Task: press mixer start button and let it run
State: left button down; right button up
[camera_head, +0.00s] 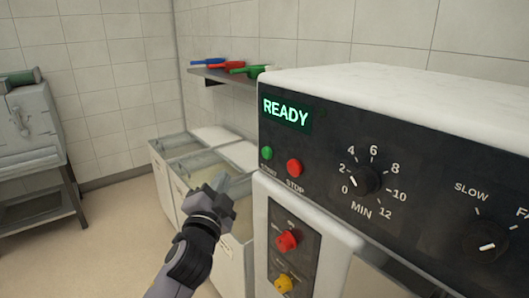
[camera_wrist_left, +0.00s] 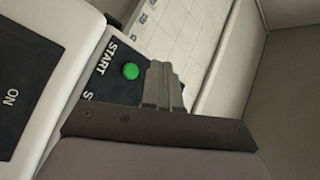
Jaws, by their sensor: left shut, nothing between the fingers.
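The mixer (camera_head: 400,95) has a black front panel with a lit display (camera_head: 286,112) reading READY. The green START button (camera_head: 267,153) is at the panel's left edge, with the red STOP button (camera_head: 294,168) beside it. My left gripper (camera_head: 222,182) is shut and empty, left of and below the START button in the head view, apart from it. In the left wrist view the green START button (camera_wrist_left: 131,71) shows just left of the shut fingertips (camera_wrist_left: 160,70). The timer knob (camera_head: 366,180) points near 2. My right gripper is in neither view.
Lidded bins (camera_head: 185,150) stand behind my left arm. A wall shelf (camera_head: 220,75) holds coloured utensils. A grey machine on a stand (camera_head: 35,130) is at the left; open floor lies between.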

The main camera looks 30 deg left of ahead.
aim_at(267, 153)
pick_arm(q)
jog(key=shift+w+a+r, duration=0.3)
jog(key=shift+a+r, duration=0.2)
jog(key=shift+r, duration=0.3)
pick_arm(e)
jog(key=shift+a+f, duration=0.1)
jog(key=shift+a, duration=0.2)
pick_arm(q)
jog(key=w+d+b, duration=0.2)
jog(key=w+d, duration=0.1)
jog(key=w, duration=0.5)
jog(key=shift+d, duration=0.25)
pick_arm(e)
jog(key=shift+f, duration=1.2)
pick_arm(q)
jog(key=shift+w+b, duration=0.1)
jog(key=shift+b, duration=0.2)
jog(key=shift+w+d, duration=0.2)
jog(key=shift+w, duration=0.15)
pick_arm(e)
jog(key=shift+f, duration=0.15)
